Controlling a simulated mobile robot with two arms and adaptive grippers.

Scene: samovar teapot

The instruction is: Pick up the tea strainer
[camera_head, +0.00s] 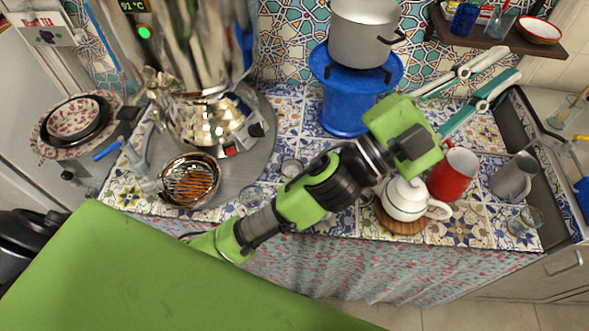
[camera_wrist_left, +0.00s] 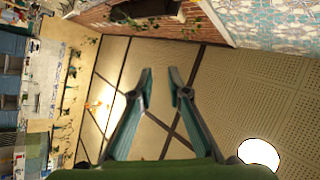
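I cannot clearly pick out a tea strainer in either view. A round shiny metal bowl (camera_head: 190,182) with orange-brown slats sits in front of the samovar (camera_head: 215,122); I cannot tell whether it is a strainer. My left arm reaches across the counter from the lower left in the head view. Its gripper (camera_head: 513,62) is open and empty, its two long fingers pointing to the upper right, above the counter's right part near the sink. In the left wrist view the gripper (camera_wrist_left: 160,70) shows a gap between its teal fingers, with only ceiling and wall behind. My right gripper is not in view.
A white teapot (camera_head: 404,203) on a wooden mat, a red mug (camera_head: 453,175), a grey mug (camera_head: 513,178) and a small glass (camera_head: 525,221) crowd the right counter. A pot (camera_head: 362,32) sits on a blue stand (camera_head: 345,110). A shelf (camera_head: 500,32) hangs at upper right.

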